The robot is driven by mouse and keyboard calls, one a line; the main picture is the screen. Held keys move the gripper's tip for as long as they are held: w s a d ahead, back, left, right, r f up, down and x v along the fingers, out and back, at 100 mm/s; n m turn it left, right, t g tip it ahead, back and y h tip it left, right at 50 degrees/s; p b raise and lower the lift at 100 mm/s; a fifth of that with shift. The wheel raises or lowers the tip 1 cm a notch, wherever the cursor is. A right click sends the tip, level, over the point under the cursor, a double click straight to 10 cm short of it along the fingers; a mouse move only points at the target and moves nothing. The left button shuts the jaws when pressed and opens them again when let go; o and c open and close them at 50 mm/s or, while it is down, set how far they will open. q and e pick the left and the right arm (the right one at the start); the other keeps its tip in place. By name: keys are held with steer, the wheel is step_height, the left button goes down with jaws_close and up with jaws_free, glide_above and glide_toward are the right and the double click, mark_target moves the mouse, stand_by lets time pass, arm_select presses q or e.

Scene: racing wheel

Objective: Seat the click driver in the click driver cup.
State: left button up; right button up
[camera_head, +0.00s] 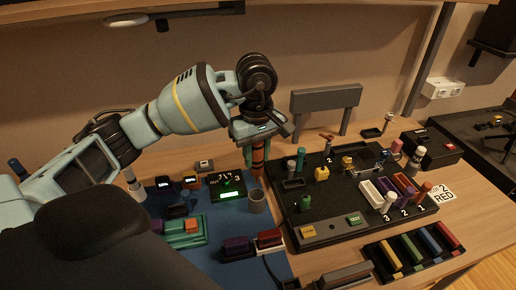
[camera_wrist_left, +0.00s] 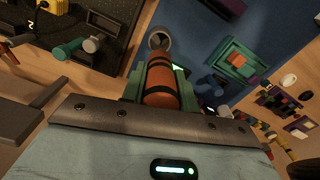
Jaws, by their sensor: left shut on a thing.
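My left gripper (camera_head: 254,152) is shut on the click driver (camera_head: 259,165), an orange stick with black bands. The driver hangs roughly upright below the jaws. The click driver cup (camera_head: 257,201) is a grey open cylinder on the blue mat, just below the driver in the head view. In the left wrist view the driver (camera_wrist_left: 161,82) sits between the green fingers. Its far end points at the cup (camera_wrist_left: 159,36) and overlaps part of the rim, so I cannot tell the exact gap. My right gripper is not in view.
A black board (camera_head: 330,222) with several pegs, knobs and blocks stands right of the cup. Purple and red blocks (camera_head: 268,239) lie in front. Bare blue mat (camera_head: 205,257) shows at front left.

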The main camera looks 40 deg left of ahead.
mark_target(257, 172)
arm_select(q)
step_height(257, 172, down, 3)
steer(key=shift+r+b, duration=0.2)
steer(key=shift+b, duration=0.25)
steer(key=shift+f, duration=0.4)
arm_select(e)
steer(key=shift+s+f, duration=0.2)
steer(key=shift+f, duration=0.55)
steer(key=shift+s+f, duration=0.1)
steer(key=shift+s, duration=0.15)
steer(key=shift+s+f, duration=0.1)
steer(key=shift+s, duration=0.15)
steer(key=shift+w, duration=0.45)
arm_select(q)
steer(key=shift+f+b, duration=0.35)
steer(key=shift+f, duration=0.05)
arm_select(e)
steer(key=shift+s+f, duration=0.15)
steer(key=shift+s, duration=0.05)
arm_select(q)
steer(key=shift+f, duration=0.45)
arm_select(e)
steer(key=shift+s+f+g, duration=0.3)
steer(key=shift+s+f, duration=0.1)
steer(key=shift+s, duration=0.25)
arm_select(q)
steer(key=shift+f+b, duration=0.35)
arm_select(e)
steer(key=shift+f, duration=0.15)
